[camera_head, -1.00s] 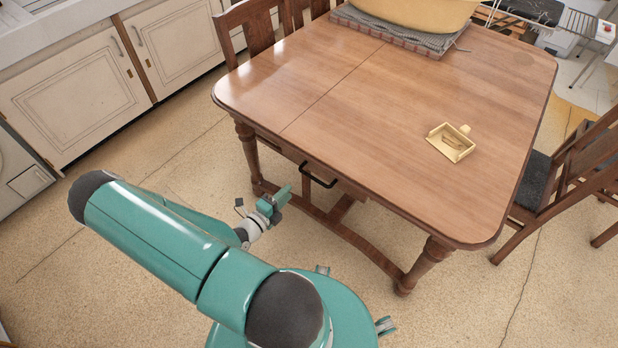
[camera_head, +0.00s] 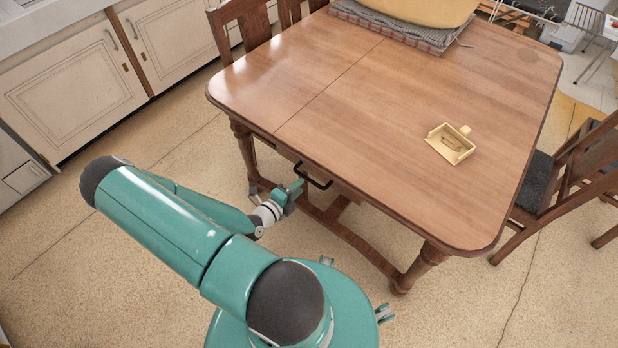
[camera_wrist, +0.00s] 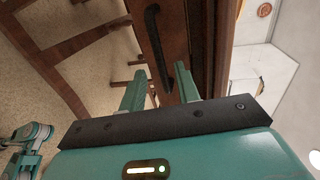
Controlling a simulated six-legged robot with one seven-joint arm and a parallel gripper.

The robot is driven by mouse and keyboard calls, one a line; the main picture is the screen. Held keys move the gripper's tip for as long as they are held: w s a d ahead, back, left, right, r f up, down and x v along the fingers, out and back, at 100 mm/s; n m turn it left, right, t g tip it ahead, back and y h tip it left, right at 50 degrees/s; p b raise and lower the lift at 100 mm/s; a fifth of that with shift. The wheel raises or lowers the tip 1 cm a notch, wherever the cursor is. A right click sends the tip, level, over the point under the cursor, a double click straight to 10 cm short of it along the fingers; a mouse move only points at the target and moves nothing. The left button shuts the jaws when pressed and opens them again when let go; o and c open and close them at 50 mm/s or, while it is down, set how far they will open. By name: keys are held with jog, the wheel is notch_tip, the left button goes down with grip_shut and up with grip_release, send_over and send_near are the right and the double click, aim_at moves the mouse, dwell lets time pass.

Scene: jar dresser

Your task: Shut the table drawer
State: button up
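The wooden table (camera_head: 380,110) has a drawer under its near edge, with a black bar handle (camera_head: 314,178). The tabletop hides most of the drawer, so I cannot tell how far out it stands. My gripper (camera_head: 294,190) is just left of the handle in the head view, below the table edge. In the wrist view my gripper (camera_wrist: 160,80) shows two teal fingers apart with nothing held. The black handle (camera_wrist: 154,40) runs along the brown drawer front (camera_wrist: 178,40), and its lower end lies near the gap between the fingertips. I cannot tell whether they touch.
A yellow tray (camera_head: 450,144) with small items lies on the table. A large yellow vessel (camera_head: 420,10) sits on a folded cloth (camera_head: 400,32) at the back. Chairs stand at the back left (camera_head: 243,25) and right (camera_head: 570,175). Floor is clear left of the table.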

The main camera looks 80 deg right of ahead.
aim_at(309, 178)
jog(key=x, duration=0.6)
jog(key=shift+s+d, duration=0.1)
jog(key=shift+d, duration=0.1)
grip_shut()
